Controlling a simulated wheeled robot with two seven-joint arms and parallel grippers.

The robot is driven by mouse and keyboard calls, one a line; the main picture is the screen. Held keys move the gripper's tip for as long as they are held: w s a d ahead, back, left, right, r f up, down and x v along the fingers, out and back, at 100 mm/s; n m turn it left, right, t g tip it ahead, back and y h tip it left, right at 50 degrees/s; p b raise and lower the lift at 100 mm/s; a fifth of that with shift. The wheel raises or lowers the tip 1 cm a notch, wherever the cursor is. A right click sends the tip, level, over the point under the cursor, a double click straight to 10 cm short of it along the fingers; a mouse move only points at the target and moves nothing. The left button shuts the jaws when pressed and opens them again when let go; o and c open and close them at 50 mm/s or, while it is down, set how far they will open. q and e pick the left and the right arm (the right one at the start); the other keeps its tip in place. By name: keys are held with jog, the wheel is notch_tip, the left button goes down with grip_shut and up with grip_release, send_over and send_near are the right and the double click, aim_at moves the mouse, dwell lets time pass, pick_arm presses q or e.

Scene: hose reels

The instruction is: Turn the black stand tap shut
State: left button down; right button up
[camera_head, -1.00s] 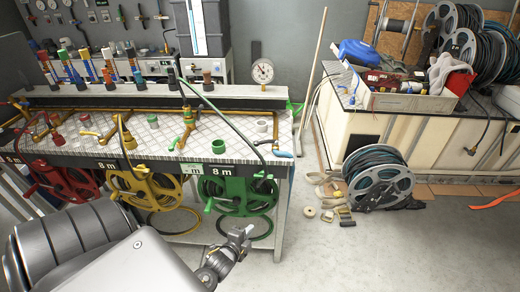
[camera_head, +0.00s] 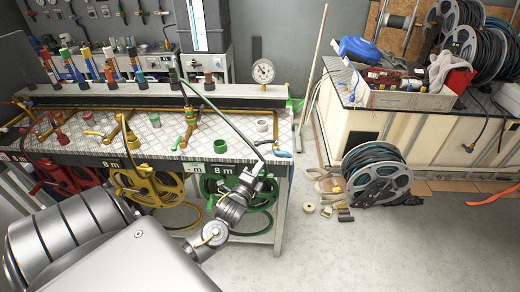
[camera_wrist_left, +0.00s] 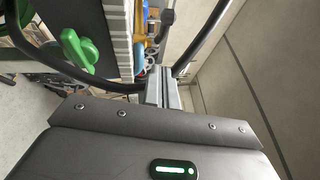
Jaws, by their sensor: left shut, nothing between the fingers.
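An upright stand with a black top (camera_head: 173,77) is in the row at the back of the bench. A dark hose (camera_head: 228,118) arches from near it to the front right corner, where a tap with a light blue lever (camera_head: 283,154) sits. I cannot tell for sure whether this is the black stand's tap. My left gripper (camera_head: 258,168) is shut and empty, just below and left of that lever, apart from it as far as I can see. In the left wrist view the shut fingers (camera_wrist_left: 161,88) point at the bench edge, with dark hose around them.
A green reel (camera_head: 215,190) hangs under the bench beside my left wrist; its green handle (camera_wrist_left: 78,48) shows in the wrist view. A yellow reel (camera_head: 150,188) is further left. A loose hose reel (camera_head: 378,178) stands on the floor at right.

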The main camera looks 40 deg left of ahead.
aim_at(266, 143)
pick_arm(q)
jog(key=w+a, duration=0.1)
jog(key=w, duration=0.1)
jog(key=w+a+r+p, duration=0.1)
jog(key=w+a, duration=0.1)
jog(key=shift+w+r+p, duration=0.1)
jog(key=shift+w+p, duration=0.15)
jog(key=shift+p, duration=0.05)
jog(key=shift+w+a, duration=0.35)
jog(key=shift+a, duration=0.2)
jog(key=m+h, duration=0.1)
jog(key=a+h+b, duration=0.1)
jog(key=shift+w+a+m+h, duration=0.1)
jog(key=shift+a+m+h, duration=0.2)
jog(key=shift+m+h, duration=0.1)
jog(key=shift+w+a+b, duration=0.3)
jog(key=shift+w+a, duration=0.05)
jog(key=shift+a, duration=0.5)
jog(key=shift+r, duration=0.15)
